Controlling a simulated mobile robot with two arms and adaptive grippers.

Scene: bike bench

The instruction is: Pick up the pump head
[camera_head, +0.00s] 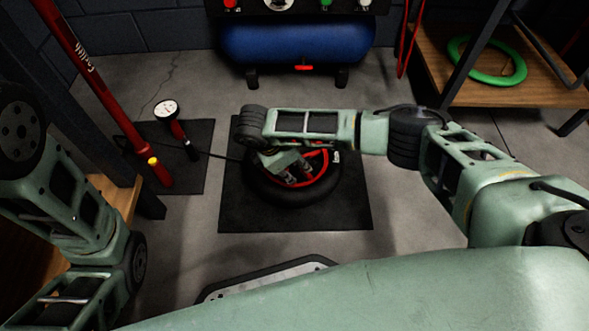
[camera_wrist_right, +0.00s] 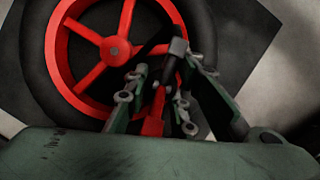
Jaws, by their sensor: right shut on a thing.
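My right gripper (camera_head: 292,172) reaches down over the red-rimmed wheel (camera_head: 322,165) on the floor mat. In the right wrist view my right gripper (camera_wrist_right: 167,84) is shut on a small dark piece with a grey end, which looks like the pump head (camera_wrist_right: 171,72). It is in front of the red rim and spokes (camera_wrist_right: 117,50); whether it touches the wheel I cannot tell. In the head view the gripper and arm mostly hide it. A thin black hose (camera_head: 222,157) runs toward the wheel from the left. My left gripper is out of view.
A round gauge (camera_head: 165,109) with a red and black body lies on the left mat (camera_head: 196,181), near a red tube (camera_head: 92,82). A blue tank (camera_head: 296,41) stands behind. A wooden shelf (camera_head: 440,75) with a green ring (camera_head: 487,77) is at right.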

